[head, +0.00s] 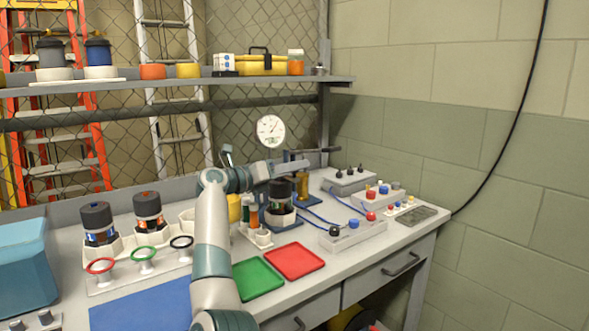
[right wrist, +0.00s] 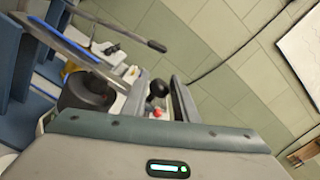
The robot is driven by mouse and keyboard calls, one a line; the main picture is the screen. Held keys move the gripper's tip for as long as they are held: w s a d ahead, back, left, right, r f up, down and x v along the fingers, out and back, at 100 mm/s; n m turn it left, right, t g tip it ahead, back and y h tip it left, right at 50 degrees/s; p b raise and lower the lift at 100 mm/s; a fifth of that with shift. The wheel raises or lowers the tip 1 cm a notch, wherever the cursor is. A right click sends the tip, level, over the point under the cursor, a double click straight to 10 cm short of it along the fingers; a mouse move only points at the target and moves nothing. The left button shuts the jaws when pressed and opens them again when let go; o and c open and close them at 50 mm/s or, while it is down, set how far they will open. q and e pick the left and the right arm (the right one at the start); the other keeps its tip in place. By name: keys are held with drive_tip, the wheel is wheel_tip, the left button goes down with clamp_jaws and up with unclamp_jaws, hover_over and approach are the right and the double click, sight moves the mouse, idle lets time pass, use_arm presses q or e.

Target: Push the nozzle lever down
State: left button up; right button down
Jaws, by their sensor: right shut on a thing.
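The nozzle lever is a thin dark bar (head: 326,150) that runs to the right below the dial gauge. In the right wrist view a dark-tipped lever (right wrist: 150,43) slants across the top. My right gripper (head: 304,162) is just in front of and below the lever in the head view. In its wrist view the fingers (right wrist: 158,96) point away, apart from the lever's tip. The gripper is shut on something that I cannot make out. A dark thruster (head: 280,193) stands upright below my right wrist. My left gripper is out of view.
A white dial gauge (head: 270,130) stands behind my right arm. Valve blocks with coloured knobs (head: 355,231) and blue hoses lie to the right. Green (head: 257,280) and red (head: 294,262) trays are in front. Two more thrusters (head: 148,210) stand at left.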

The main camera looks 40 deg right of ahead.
drive_tip(key=shift+f, duration=0.35)
